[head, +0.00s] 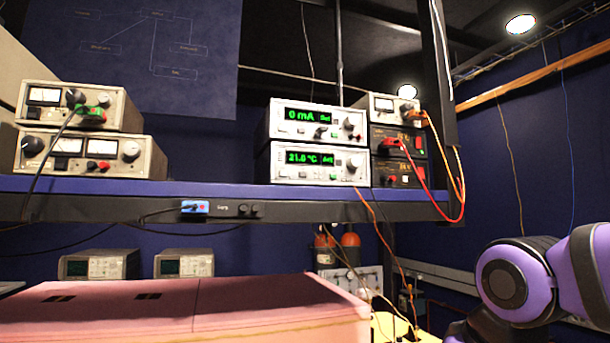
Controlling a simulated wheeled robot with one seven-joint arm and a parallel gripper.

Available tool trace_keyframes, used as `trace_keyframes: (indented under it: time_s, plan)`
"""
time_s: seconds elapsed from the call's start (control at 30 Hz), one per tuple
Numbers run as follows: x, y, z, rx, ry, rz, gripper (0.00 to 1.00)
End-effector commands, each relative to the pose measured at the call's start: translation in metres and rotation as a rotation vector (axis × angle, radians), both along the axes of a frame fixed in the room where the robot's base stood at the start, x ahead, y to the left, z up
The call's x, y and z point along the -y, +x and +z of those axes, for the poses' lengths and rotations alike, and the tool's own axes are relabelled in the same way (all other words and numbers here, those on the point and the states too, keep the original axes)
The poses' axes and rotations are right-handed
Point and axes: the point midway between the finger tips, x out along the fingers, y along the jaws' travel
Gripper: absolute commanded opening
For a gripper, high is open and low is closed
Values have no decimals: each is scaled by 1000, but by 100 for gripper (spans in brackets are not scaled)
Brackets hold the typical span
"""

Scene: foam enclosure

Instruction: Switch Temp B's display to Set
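Two white instruments with green displays are stacked on the shelf near the middle. The lower one (319,165) reads 21.0 °C with a word that looks like "Act" at the right of its display (309,157). The upper one (316,122) reads 0 mA and "Set". Both fronts carry a knob and small controls right of or below the display. Their printed labels are too small to read, so I cannot tell the name Temp B; only the lower one shows a temperature. My gripper is out of view; only my purple arm links show at the lower right, apart from the instruments.
The blue shelf (215,188) spans the view at mid height. Dial power supplies (92,152) stand left; black boxes (398,145) with red and orange cables stand right of the displays. A pink foam block (190,310) lies below. A dark post (438,70) rises at right.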

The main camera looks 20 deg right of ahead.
Motion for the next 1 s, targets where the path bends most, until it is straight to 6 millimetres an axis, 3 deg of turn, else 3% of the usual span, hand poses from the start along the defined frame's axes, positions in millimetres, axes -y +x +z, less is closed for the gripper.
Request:
trace_keyframes:
  time_s: [0.17,0.3,0.37,1.0]
  plan:
    - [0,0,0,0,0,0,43]
    - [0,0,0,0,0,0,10]
    - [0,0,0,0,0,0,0]
    - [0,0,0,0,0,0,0]
